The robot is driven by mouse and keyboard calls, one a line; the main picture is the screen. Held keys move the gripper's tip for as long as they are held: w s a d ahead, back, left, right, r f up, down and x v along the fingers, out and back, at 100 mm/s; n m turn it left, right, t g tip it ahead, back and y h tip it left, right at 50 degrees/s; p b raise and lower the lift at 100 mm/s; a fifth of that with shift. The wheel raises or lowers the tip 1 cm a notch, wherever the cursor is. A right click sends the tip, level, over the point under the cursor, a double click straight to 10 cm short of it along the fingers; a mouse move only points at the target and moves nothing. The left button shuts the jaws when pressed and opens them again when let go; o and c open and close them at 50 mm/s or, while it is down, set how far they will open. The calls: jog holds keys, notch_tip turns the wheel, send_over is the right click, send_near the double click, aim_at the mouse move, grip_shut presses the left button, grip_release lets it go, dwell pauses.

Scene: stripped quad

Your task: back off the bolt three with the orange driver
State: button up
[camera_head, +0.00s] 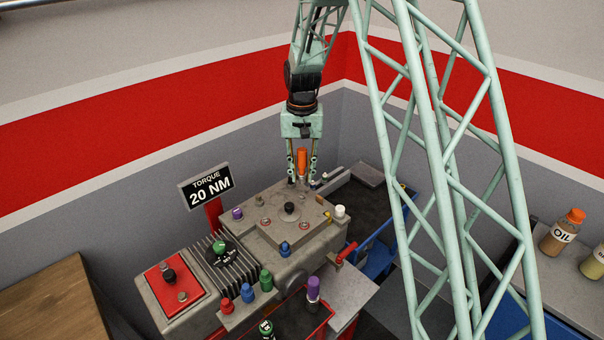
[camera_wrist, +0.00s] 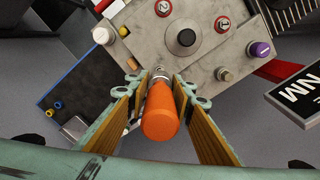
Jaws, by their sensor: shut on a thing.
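My gripper (camera_head: 302,178) points down over the far corner of the grey machine block (camera_head: 262,222). It is shut on the orange driver (camera_head: 302,160), which stands upright between the fingers. In the wrist view the driver's orange handle (camera_wrist: 160,118) lies between both fingers (camera_wrist: 160,92). Its shaft reaches down to the near edge of the block's top plate (camera_wrist: 205,60). The bolt under the tip is mostly hidden, and I cannot tell whether the tip is seated on it. Red marks 1 (camera_wrist: 164,8) and 2 (camera_wrist: 221,25) show on the plate; no mark three is readable.
A black knob (camera_head: 289,208) stands mid-plate. A purple cap (camera_head: 238,213) and a white cap (camera_head: 340,211) stand near its edges. The torque sign (camera_head: 206,187) reads 20 NM. A dark tray (camera_head: 362,214) lies right of the block. Several coloured caps line the front.

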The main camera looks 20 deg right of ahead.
jog(key=shift+f+b, duration=1.55)
jog(key=shift+f, duration=1.2)
jog(key=shift+m, duration=1.1)
jog(key=shift+m, duration=0.3)
jog(key=shift+m, duration=0.9)
jog(key=shift+c, duration=0.9)
